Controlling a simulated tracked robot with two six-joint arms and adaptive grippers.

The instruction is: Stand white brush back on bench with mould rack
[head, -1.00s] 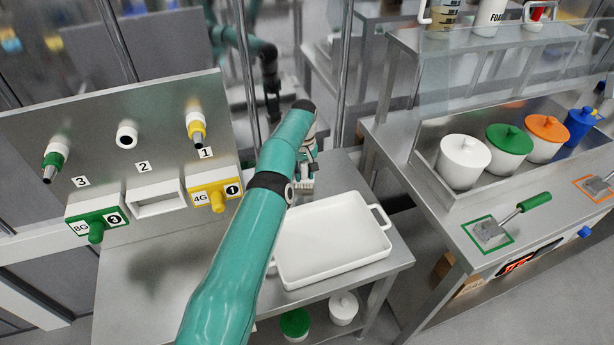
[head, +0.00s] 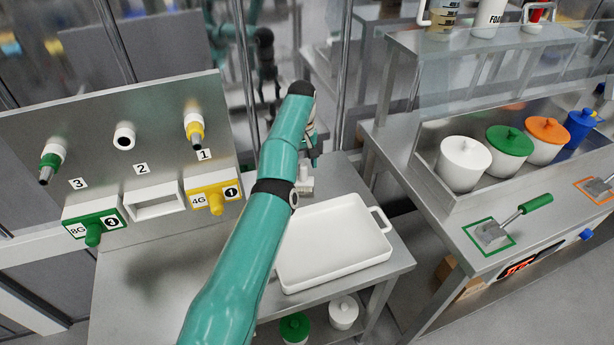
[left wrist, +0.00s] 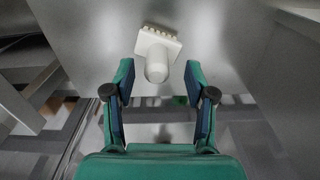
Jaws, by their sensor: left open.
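My left gripper (head: 314,148) is above the brush in the head view. In the left wrist view the left gripper (left wrist: 157,80) has its fingers wide apart, with nothing held between them. My right gripper is not in view.
The white tray (head: 335,245) lies on the bench, close to the brush. A steel panel (head: 85,130) with numbered nozzles and coloured mould blocks rises at the left. Another bench (head: 450,225) at the right holds lidded pots and a scraper.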

